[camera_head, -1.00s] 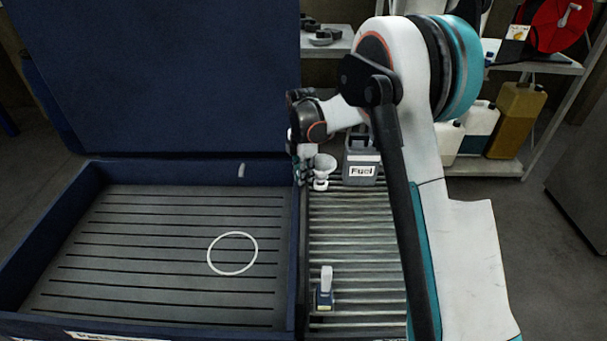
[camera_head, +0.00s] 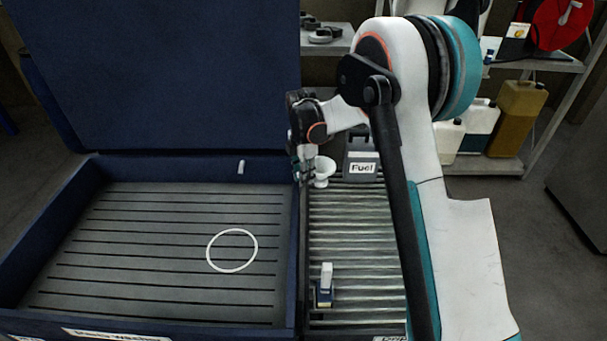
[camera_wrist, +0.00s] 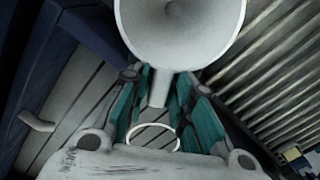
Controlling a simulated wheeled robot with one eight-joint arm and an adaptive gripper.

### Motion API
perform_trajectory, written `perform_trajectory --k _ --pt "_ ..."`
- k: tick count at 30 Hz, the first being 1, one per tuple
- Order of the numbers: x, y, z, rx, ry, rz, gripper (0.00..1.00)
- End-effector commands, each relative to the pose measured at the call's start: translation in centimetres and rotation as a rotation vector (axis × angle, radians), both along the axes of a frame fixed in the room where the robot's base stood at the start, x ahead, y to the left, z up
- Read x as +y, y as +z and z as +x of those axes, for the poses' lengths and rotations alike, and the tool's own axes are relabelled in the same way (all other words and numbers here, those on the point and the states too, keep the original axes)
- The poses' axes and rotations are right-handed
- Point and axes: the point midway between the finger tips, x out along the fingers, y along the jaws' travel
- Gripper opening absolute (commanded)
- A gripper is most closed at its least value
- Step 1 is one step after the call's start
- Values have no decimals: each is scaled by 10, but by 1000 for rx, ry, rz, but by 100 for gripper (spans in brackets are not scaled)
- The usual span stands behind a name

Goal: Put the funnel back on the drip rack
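The white funnel (camera_head: 324,166) is at the back-left corner of the slatted drip rack (camera_head: 355,235), bowl upward. Whether its spout touches the slats is hard to tell. My gripper (camera_head: 304,172) is just left of the funnel. In the wrist view the funnel's bowl (camera_wrist: 185,28) fills the top, and its pale handle runs between the teal fingers of my gripper (camera_wrist: 164,82). The fingers appear shut on this handle near their tips. The exact contact is blurred.
A grey fuel can (camera_head: 361,160) stands close right of the funnel. A blue parts washer (camera_head: 293,250) with a raised lid borders the rack on the left; a white ring (camera_head: 232,250) lies inside. A small blue-and-white item (camera_head: 325,288) stands on the rack's front, with bare slats between.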

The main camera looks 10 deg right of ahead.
Motion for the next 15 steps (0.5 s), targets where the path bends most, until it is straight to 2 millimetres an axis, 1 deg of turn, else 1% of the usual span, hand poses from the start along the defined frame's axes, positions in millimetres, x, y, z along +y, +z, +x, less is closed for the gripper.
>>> perform_trajectory --k 11,15 --pt "0 1 0 -1 0 0 37" --pt "0 10 0 -1 0 0 37"
